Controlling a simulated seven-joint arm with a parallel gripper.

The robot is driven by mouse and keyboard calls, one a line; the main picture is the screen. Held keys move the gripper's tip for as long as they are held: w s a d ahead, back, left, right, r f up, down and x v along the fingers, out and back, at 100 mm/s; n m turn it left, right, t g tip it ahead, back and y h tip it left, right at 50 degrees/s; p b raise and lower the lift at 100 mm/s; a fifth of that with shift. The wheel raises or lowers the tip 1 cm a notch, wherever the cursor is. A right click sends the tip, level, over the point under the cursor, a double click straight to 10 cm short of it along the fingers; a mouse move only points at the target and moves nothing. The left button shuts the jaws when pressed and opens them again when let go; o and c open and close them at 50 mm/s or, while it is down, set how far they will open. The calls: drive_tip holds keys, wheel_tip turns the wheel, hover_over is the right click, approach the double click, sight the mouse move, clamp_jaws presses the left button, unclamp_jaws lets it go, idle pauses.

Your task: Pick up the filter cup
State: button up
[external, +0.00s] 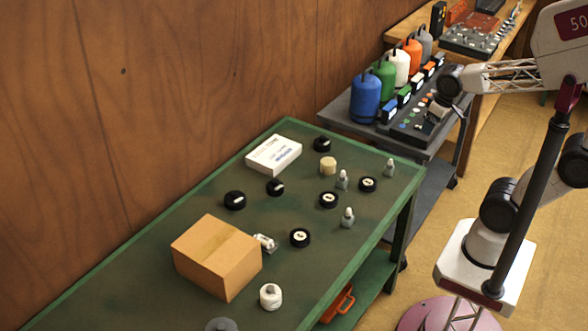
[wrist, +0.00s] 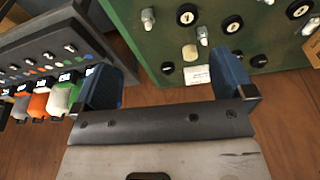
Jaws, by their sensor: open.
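My gripper (wrist: 166,84) is open and empty, its two blue fingers wide apart in the wrist view. In the external view my gripper (external: 440,106) hangs over the grey cart, away from the green table. I cannot tell for certain which object is the filter cup. A cream cylinder (external: 328,166) stands near the far end of the table; it also shows in the wrist view (wrist: 190,53), between the fingers and beyond them. A white round jar (external: 271,296) stands near the front edge. Several black round parts with pale centres, such as one (external: 300,238), lie between them.
A wooden wall (external: 150,90) runs behind the table.

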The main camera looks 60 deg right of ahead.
drive_tip(key=w+d+m, duration=0.1)
drive_tip(key=w+m, duration=0.2)
drive_tip(key=w, duration=1.1)
drive_tip(key=m+g, duration=0.3)
drive_tip(key=m, duration=0.6)
hover_over(324, 135)
drive_tip(key=f, duration=2.3)
drive_tip(key=shift+s, duration=0.2)
drive_tip(key=shift+w+f, duration=0.25)
drive_tip(key=shift+f, duration=0.1)
drive_tip(key=shift+f, duration=1.3)
drive_tip(key=shift+a+f, duration=0.1)
drive_tip(key=shift+f, duration=2.5)
